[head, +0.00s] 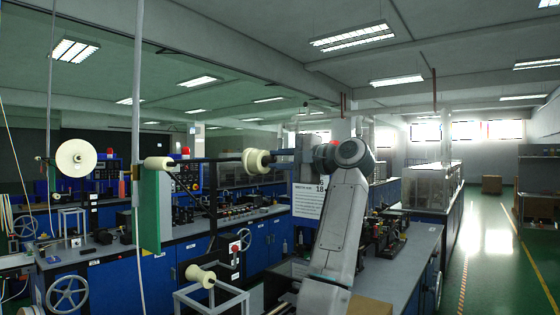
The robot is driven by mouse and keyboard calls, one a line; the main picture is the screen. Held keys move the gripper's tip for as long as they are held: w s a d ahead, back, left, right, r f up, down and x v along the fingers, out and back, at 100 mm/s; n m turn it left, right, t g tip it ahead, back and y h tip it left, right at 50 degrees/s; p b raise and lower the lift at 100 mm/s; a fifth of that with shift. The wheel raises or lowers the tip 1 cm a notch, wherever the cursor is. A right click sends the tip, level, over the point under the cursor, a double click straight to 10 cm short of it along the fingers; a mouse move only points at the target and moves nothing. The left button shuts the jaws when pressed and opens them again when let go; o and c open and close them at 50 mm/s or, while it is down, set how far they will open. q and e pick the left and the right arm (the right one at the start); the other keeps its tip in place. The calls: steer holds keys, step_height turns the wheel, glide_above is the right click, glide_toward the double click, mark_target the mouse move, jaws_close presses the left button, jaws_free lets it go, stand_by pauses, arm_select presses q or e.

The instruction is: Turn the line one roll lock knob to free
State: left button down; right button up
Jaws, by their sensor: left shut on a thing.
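My left arm rises through the middle of the head view and bends left at its top. My left gripper (276,156) is small and dark here, at the right end of a cream roll (254,162) on a horizontal bar. The gripper is shut on the roll lock knob at the hub of this roll. The jaws hide most of the knob, and I cannot read which way it is turned. My right gripper is not in view.
A white sign (309,201) marked 18 stands behind my arm. Another cream spool (201,276) sits on a frame below left. A large white reel (76,158) is at far left. Blue benches with machines fill the middle. The green aisle (495,255) at right is clear.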

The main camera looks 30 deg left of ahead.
arm_select(q)
steer(key=c, duration=1.3)
jaws_free()
steer(key=shift+d, duration=0.3)
steer(key=d+b, duration=0.1)
steer(key=d, duration=0.2)
steer(key=d+b, duration=0.1)
steer(key=d, duration=0.2)
steer(key=s+d+b, duration=0.1)
steer(key=d, duration=0.3)
